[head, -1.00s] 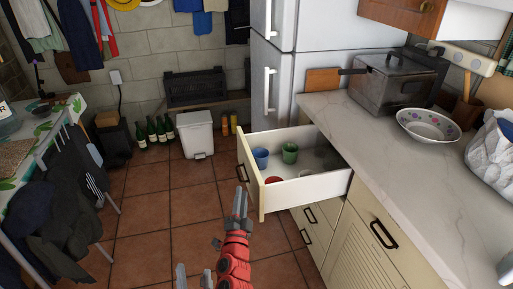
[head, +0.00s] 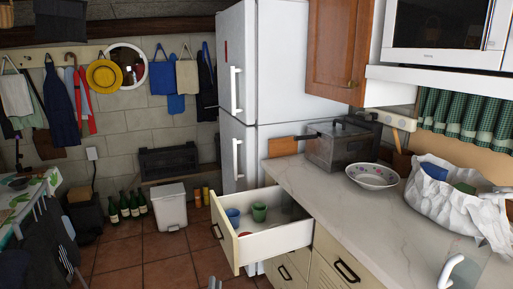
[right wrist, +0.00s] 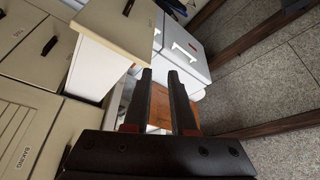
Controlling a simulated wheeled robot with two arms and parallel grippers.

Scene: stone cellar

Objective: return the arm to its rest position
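My right gripper (head: 214,284) shows only as a small grey tip at the bottom edge of the head view, over the floor left of the open drawer. In the right wrist view its two dark fingers (right wrist: 162,76) stand apart with nothing held between them. The rest of the right arm is hidden below the head view. My left gripper is not in view.
An open cream drawer (head: 258,248) juts out below the counter (head: 352,205), holding a blue cup (head: 233,216) and a green cup (head: 259,211). A white bin (head: 171,208) and green bottles (head: 125,206) stand by the wall. The tiled floor (head: 150,255) between is clear.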

